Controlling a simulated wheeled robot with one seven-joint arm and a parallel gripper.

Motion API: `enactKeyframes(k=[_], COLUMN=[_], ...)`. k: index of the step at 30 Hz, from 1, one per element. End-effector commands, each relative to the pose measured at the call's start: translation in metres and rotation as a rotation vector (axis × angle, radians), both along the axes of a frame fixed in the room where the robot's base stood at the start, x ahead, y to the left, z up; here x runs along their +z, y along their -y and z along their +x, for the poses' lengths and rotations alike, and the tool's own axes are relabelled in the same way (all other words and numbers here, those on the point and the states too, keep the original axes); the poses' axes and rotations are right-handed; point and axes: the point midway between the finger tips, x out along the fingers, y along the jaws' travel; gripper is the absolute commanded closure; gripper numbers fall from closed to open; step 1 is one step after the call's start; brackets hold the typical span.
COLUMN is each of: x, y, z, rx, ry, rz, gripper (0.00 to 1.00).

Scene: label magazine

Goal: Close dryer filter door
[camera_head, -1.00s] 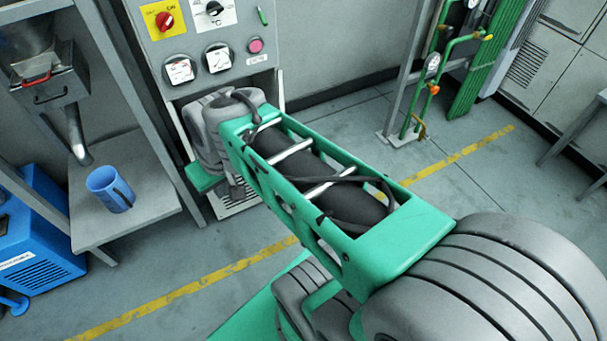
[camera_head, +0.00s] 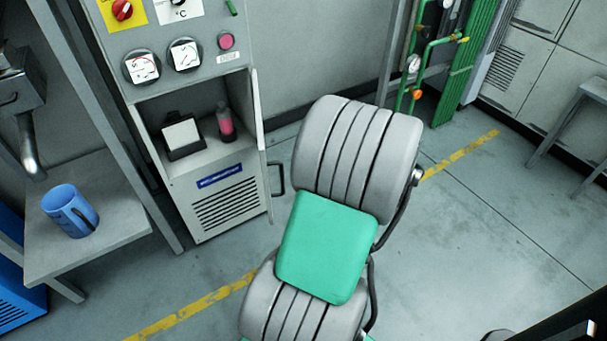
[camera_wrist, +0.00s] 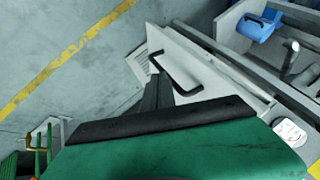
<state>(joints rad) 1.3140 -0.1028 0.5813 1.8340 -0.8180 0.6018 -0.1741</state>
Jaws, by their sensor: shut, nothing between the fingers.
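The dryer's grey cabinet (camera_head: 190,85) stands at the upper left of the head view, with its compartment open. The filter door (camera_head: 258,115) stands open at the compartment's right side, seen nearly edge-on. Its black handle (camera_head: 281,178) sticks out to the right. In the wrist view the pale door (camera_wrist: 205,68) lies beyond my fingers, and its black handle (camera_wrist: 182,76) shows close to their tips in the picture. My gripper (camera_wrist: 158,82) is shut and empty; I cannot tell whether it touches the door. I cannot make out my gripper in the head view.
Inside the compartment are a dark box with a white face (camera_head: 181,135) and a pink-and-dark bottle (camera_head: 226,122). A blue mug (camera_head: 70,212) stands on a grey table (camera_head: 110,235) at left. Green pipes (camera_head: 425,65) stand behind at right. The floor right of the cabinet is clear.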

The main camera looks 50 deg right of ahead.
Motion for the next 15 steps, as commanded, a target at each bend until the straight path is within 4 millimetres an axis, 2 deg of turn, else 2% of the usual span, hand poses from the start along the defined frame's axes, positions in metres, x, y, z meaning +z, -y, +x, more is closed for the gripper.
enactKeyframes(k=[1,6,12,15], x=[-0.012,-0.041,-0.038,-0.038], y=[-0.003,-0.008,-0.031,-0.035], z=[0.007,0.029,0.049,0.053], rx=[0.004,0.004,0.004,0.000], ry=[0.000,-0.001,-0.001,0.000], rz=[0.003,0.003,-0.001,-0.001], gripper=[1.00,1.00,1.00,1.00])
